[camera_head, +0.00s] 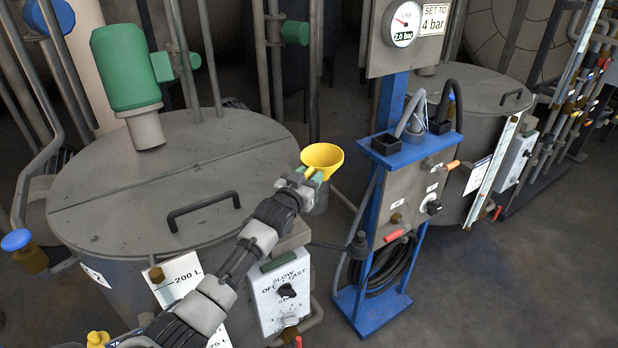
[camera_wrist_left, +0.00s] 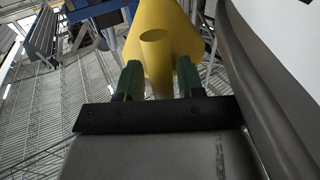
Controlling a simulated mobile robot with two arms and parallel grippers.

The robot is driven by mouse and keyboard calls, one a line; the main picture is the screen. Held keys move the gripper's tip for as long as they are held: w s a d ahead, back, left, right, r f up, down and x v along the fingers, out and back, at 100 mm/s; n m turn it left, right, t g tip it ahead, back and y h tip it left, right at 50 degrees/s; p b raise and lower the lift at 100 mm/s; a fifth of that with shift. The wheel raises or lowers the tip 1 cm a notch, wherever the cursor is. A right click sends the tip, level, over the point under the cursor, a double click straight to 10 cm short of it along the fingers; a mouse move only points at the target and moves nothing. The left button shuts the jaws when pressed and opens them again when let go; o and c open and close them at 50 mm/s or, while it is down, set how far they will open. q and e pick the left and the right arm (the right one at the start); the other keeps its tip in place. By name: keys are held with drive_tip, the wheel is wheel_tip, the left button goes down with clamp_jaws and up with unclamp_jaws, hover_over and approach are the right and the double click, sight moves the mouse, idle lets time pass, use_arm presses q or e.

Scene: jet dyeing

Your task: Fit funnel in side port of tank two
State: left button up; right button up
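The yellow funnel (camera_head: 322,157) is bowl up beside the near tank (camera_head: 110,215), above a grey cup-like side port (camera_head: 320,196). My left gripper (camera_head: 303,180) reaches the funnel from the lower left. My right gripper is not in view.
A blue stand (camera_head: 372,225) with hoses and a gauge panel (camera_head: 405,25) is right of the port. A control box (camera_head: 282,292) is on the tank's front, and a lid handle (camera_head: 203,207) stands up near my arm. Floor at lower right is clear.

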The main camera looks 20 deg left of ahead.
use_arm(q)
drive_tip(key=shift+o, duration=0.5)
drive_tip(key=shift+f, duration=0.25)
drive_tip(key=shift+s, duration=0.25)
drive_tip(key=s+a, duration=0.1)
drive_tip(key=s, duration=0.9)
drive_tip(key=shift+a+r+b, duration=0.2)
drive_tip(key=shift+a+b, duration=0.05)
drive_tip(key=shift+b, duration=0.15)
drive_tip(key=shift+s, duration=0.1)
